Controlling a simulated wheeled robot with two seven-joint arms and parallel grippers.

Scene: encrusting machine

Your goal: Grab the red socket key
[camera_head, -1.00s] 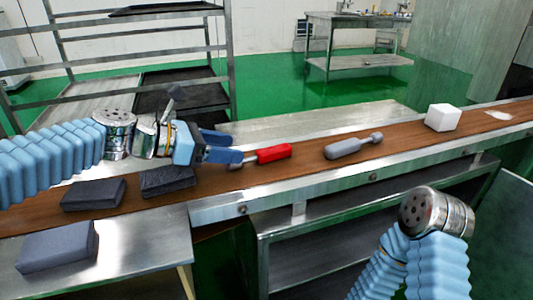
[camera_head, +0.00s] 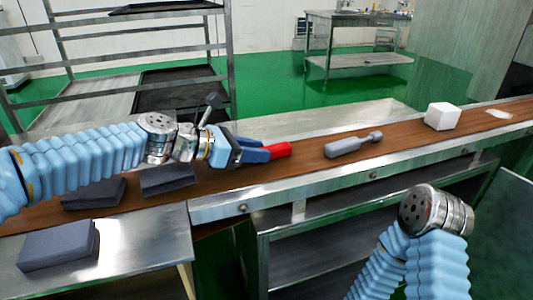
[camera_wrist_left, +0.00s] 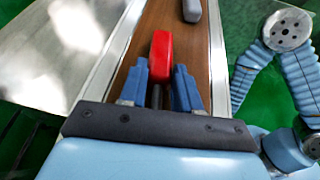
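The red socket key (camera_head: 278,150) lies on the brown conveyor belt, its red handle pointing right and away from my left gripper. It also shows in the left wrist view (camera_wrist_left: 161,52), with its thin shaft running back toward the palm. My left gripper (camera_head: 262,151) reaches in from the left, low over the belt. Its two blue fingers (camera_wrist_left: 161,75) stand apart, one on each side of the near end of the red handle. Whether they touch it is hard to tell. The shaft is mostly hidden in the head view.
A grey tool (camera_head: 350,146) lies further right on the belt (camera_head: 310,162), then a white block (camera_head: 442,116). Dark grey blocks (camera_head: 168,180) lie at the left, under and beside my left arm. A metal rail (camera_head: 330,183) edges the belt.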

